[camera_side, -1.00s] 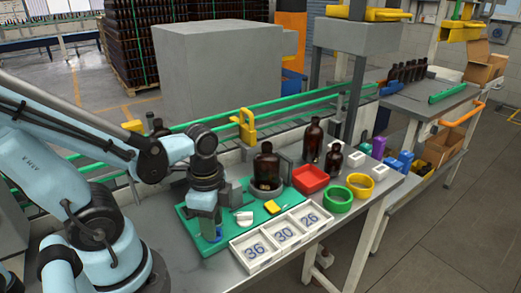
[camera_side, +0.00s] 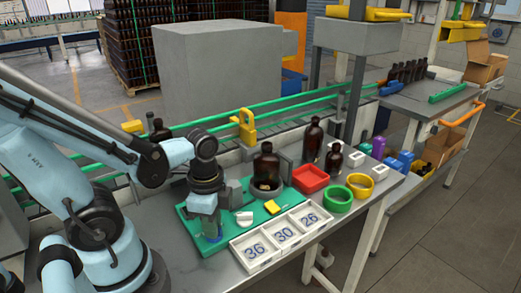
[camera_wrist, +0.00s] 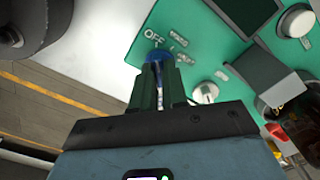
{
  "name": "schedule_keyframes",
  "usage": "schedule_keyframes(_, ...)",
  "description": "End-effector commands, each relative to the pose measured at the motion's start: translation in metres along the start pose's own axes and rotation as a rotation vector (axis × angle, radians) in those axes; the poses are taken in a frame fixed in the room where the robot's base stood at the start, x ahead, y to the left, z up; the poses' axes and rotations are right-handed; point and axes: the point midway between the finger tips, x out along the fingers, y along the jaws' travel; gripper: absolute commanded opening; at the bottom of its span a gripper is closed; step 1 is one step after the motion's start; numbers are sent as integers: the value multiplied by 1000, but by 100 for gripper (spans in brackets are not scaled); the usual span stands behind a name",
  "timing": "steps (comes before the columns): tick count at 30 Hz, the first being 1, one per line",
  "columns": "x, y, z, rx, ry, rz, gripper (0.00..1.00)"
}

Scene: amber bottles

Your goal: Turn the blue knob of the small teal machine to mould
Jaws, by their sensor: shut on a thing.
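The small teal machine (camera_side: 193,222) is a flat green-teal panel on the table in the side view; part of its face (camera_wrist: 205,35) fills the upper middle of the wrist view. The blue knob (camera_wrist: 160,57) sits there beside the printed word OFF, with smaller labels to its right that I cannot read. My gripper (camera_wrist: 158,72) is shut on the blue knob, its fingers on either side of it. In the side view my gripper (camera_side: 208,235) points down at the panel's front left corner and hides most of the knob. The knob's pointer direction is not clear.
The panel also has white knobs (camera_wrist: 205,92) and a yellow piece (camera_side: 271,207). White numbered trays (camera_side: 254,252) lie in front. A red tray (camera_side: 310,179) and green ring (camera_side: 338,199) are to the right.

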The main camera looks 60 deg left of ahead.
Motion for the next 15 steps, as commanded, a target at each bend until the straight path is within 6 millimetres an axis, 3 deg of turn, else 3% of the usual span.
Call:
schedule_keyframes(8,0,0,0,71,0,1,0)
schedule_keyframes(15,0,0,0,240,0,1,0)
